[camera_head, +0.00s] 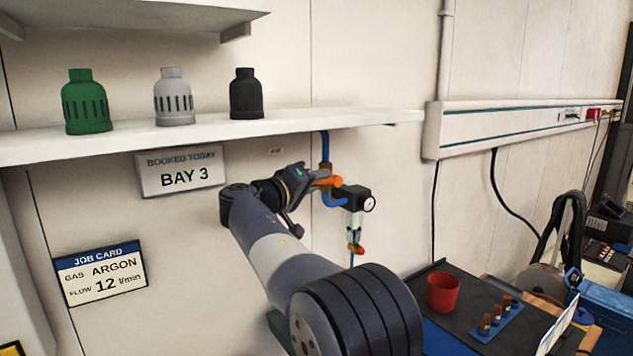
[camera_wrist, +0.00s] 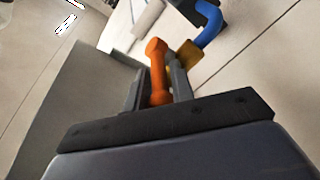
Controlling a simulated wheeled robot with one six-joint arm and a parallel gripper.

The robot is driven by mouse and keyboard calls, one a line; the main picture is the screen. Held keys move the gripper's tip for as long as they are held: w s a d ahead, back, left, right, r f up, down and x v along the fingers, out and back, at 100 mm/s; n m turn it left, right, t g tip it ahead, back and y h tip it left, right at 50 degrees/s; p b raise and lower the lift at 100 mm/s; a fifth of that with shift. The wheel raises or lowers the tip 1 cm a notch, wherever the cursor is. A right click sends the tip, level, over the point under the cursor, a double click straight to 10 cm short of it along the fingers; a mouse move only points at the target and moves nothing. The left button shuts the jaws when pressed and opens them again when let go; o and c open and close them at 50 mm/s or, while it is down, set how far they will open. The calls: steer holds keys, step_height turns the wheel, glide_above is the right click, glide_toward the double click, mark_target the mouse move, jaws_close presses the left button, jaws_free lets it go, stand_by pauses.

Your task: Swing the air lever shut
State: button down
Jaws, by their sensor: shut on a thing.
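The air lever (camera_head: 327,181) is orange and sits on a brass valve body below the shelf, on a blue air pipe (camera_head: 325,145). In the head view it lies roughly level, pointing right. In the wrist view the lever (camera_wrist: 156,68) stands between my two fingers, with the brass valve body (camera_wrist: 188,54) and the blue pipe (camera_wrist: 208,22) just beyond it. My gripper (camera_wrist: 158,92) is shut on the lever; in the head view my gripper (camera_head: 312,180) reaches it from the left and partly hides the valve.
A black regulator with a round gauge (camera_head: 369,204) hangs close right of the lever. A shelf (camera_head: 200,130) with green, grey and black caps runs above my arm. A bench with a red cup (camera_head: 443,292) stands lower right. Signs hang on the wall at left.

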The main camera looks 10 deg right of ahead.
steer(key=f+b, duration=0.1)
steer(key=b, duration=0.2)
steer(key=shift+f+t+h+b, duration=0.15)
steer(key=shift+t+h+b, duration=0.3)
steer(key=shift+b, duration=0.55)
steer(key=shift+h+b, duration=0.25)
steer(key=shift+b, duration=0.35)
steer(key=shift+n, duration=0.3)
steer(key=c, duration=1.4)
jaws_free()
